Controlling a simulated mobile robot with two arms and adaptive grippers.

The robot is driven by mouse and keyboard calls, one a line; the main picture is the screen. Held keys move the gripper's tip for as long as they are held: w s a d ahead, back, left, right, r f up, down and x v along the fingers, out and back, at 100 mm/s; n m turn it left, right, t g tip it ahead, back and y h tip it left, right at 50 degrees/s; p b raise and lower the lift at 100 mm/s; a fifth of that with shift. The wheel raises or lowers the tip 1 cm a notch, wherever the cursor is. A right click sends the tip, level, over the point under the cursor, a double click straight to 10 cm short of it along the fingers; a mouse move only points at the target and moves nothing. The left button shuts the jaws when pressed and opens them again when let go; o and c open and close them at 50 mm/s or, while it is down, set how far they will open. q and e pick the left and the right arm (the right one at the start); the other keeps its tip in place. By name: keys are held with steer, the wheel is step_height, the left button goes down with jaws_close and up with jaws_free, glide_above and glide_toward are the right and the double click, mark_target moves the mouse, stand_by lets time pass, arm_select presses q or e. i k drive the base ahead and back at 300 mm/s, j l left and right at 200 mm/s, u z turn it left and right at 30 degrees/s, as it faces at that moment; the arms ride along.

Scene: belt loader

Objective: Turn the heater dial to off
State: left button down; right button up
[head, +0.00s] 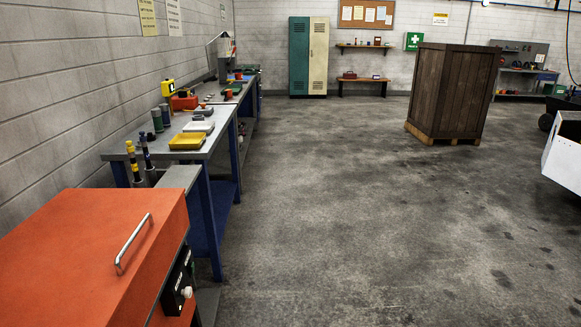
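An orange-red cabinet (85,250) stands close at the lower left, with a silver bar handle (133,243) on its lid. It looks like the heater, though no label names it. A dark control panel (178,278) is on its right side face, with a small pale round knob (187,292) that looks like the dial. The panel is seen at a steep angle, so I cannot read its markings or the knob's setting. Neither of my grippers is in view.
A workbench with blue legs (212,215) runs along the left wall beyond the cabinet, holding a yellow tray (187,141) and small items. A wooden crate (450,95) stands on a pallet at right. A white box (563,150) is at the right edge. The middle floor (350,220) is clear.

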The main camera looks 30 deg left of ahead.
mark_target(187, 292)
steer(key=u, duration=1.7)
